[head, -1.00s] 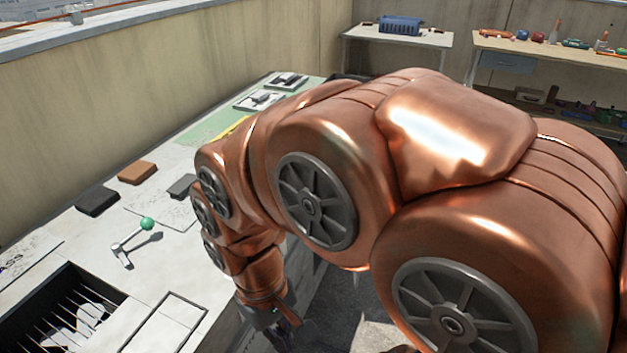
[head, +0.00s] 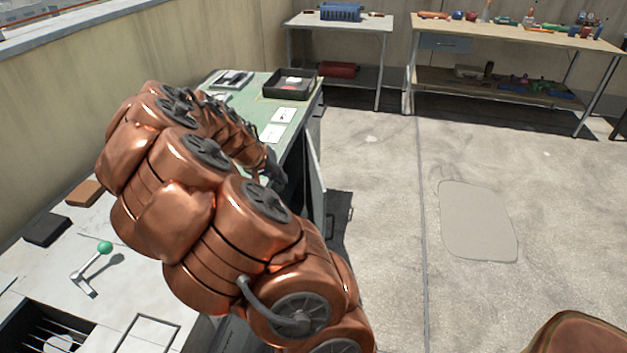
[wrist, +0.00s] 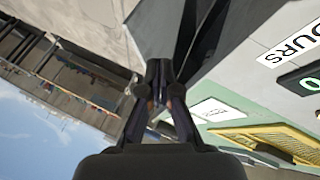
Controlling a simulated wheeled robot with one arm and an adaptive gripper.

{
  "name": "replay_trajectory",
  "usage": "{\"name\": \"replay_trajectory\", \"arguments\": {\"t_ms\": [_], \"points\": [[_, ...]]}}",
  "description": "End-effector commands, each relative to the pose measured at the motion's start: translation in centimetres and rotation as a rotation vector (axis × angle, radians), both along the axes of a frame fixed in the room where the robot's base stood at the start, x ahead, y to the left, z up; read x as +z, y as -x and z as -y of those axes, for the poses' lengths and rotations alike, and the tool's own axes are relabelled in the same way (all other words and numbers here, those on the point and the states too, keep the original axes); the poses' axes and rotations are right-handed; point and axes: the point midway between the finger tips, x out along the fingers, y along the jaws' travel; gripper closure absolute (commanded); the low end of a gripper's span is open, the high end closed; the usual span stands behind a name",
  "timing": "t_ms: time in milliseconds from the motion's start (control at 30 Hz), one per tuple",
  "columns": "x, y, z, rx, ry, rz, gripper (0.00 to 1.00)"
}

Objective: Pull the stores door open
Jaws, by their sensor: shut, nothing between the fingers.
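The stores door seems to be the thin pale panel (head: 315,190) at the front side of the green-topped bench (head: 300,95). It stands out at an angle with a dark gap behind it, so it looks ajar. In the wrist view a grey panel (wrist: 158,28), probably the same door, lies just beyond the fingertips, with a dark opening to its right. My gripper (wrist: 159,68) is shut and empty, its tips close to the panel's edge; contact cannot be told. In the head view my gripper (head: 278,178) is beside the bench front, partly hidden by my arm.
A black tray (head: 290,85) and white cards (head: 278,120) lie on the green top. A lever with a green knob (head: 104,248) is on the near worktop. A wooden shelf table (head: 520,35) and a smaller table (head: 340,22) stand behind. The floor to the right is clear.

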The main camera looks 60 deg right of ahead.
Motion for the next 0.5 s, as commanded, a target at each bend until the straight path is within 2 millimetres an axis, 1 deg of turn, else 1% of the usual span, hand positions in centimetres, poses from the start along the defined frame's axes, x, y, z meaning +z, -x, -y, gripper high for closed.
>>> {"name": "replay_trajectory", "arguments": {"t_ms": [33,100,200,367,500], "points": [[-0.3,-0.3,1.2,-0.005,0.015,0.002,1.00],[-0.8,-0.7,2.2,-0.011,0.029,0.010,1.00],[-1.4,-1.0,3.0,-0.013,0.038,0.012,1.00],[-2.2,-1.0,3.8,-0.015,0.042,0.014,1.00],[-3.6,-0.8,4.8,-0.015,0.042,0.016,1.00]]}}
